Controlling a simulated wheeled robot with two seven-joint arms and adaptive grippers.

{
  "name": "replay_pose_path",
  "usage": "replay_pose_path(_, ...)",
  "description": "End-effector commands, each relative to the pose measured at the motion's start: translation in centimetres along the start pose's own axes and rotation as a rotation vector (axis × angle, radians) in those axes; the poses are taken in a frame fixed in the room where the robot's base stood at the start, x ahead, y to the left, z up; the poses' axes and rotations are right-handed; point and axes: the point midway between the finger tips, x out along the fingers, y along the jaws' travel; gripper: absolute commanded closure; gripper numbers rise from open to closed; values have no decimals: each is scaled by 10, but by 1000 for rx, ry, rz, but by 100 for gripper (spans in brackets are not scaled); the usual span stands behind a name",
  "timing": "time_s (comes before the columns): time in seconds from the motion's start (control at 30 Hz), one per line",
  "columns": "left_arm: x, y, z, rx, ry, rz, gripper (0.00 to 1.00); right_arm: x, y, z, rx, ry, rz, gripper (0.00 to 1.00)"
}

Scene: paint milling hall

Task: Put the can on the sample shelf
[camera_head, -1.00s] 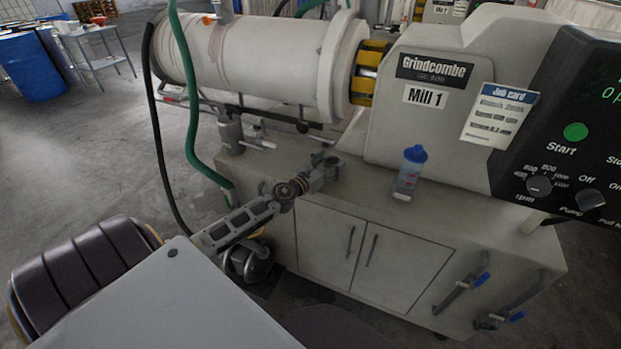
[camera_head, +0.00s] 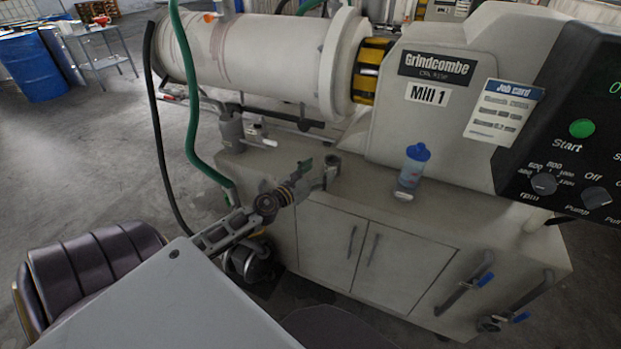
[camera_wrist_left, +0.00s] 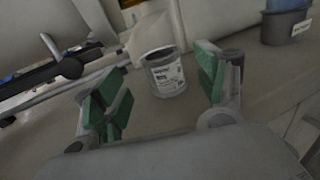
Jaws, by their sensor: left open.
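A small grey can (camera_wrist_left: 165,76) with a white printed label stands upright on the bench top in the left wrist view. My left gripper (camera_head: 318,172) is open over the front part of the mill's bench. In the left wrist view, its green-padded fingers (camera_wrist_left: 160,62) are spread, one on each side of the can as seen, and nothing is gripped. I cannot tell how far the can is from the fingertips. In the head view I cannot make out the can. I cannot identify the sample shelf. My right gripper is not in view.
The mill's white cylinder (camera_head: 260,60) and green hose (camera_head: 190,110) stand beyond my arm. A blue-lidded bottle (camera_head: 410,172) stands on the bench to the right. A dark pot (camera_wrist_left: 287,24) shows at the wrist view's upper right. A blue drum (camera_head: 35,68) stands far left.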

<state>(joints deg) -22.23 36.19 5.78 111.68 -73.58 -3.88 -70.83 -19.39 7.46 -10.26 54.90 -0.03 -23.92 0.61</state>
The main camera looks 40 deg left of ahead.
Motion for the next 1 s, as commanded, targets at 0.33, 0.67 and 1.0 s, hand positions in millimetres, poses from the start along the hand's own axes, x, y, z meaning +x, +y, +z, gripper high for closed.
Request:
replay_pose_path(0.33,-24,0,-2,-3,1,-1,28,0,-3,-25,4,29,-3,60)
replay_pose_path(0.67,-34,0,0,-1,1,0,28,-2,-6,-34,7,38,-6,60)
replay_pose_path(1.0,-34,0,0,-1,1,0,28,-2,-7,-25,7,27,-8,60)
